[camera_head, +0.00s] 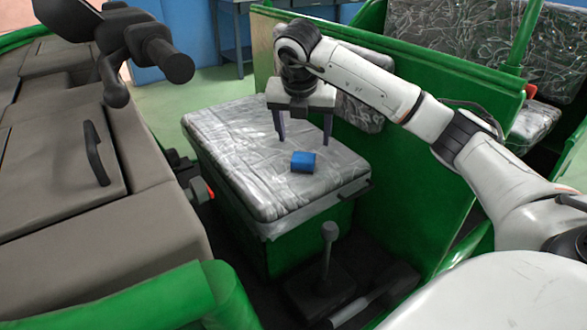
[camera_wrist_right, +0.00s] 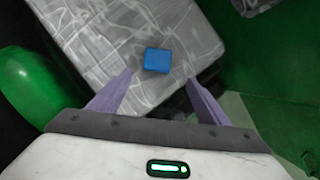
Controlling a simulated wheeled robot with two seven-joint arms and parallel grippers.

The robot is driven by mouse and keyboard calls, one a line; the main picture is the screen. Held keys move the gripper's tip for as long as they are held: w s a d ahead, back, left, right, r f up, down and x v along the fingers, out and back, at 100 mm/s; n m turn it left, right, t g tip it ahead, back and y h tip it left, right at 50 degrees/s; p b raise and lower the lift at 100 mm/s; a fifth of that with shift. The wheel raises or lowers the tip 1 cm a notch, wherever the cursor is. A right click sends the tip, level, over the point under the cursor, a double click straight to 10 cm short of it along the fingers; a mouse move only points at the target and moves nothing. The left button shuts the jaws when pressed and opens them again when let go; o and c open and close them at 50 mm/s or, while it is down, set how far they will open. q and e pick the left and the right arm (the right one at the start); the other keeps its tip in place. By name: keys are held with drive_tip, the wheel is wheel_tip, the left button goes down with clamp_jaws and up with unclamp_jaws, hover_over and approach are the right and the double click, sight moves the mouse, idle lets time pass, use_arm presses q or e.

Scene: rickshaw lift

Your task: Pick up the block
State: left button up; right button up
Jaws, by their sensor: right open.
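A small blue block (camera_head: 303,161) lies on the grey, plastic-covered seat (camera_head: 225,150), near its right side. My right gripper (camera_head: 304,142) comes in from the right and hangs above the seat, its fingers pointing down. The fingers are spread apart with nothing between them, and the block is below and apart from them. In the right wrist view, the block (camera_wrist_right: 157,60) lies beyond the fingertips, roughly midway between the two purple fingers (camera_wrist_right: 159,78). My left gripper is not in view.
A green panel (camera_head: 400,190) stands along the seat's right side. A lever (camera_head: 328,245) rises from the dark floor in front of the seat. A brown dashboard (camera_head: 80,190) fills the left. The seat top around the block is clear.

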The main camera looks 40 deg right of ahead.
sight(303, 158)
drive_tip(key=x, duration=0.3)
drive_tip(key=b+x, duration=0.1)
drive_tip(key=x, duration=0.3)
drive_tip(key=b+x, duration=0.1)
drive_tip(key=x, duration=0.3)
drive_tip(key=shift+w+f, duration=0.1)
drive_tip(key=shift+w, duration=0.3)
drive_tip(key=c, duration=1.2)
wheel_tip(303, 158, up, 10)
drive_tip(key=shift+r+p, duration=0.1)
drive_tip(key=shift+p, duration=0.8)
drive_tip(key=shift+c, duration=0.2)
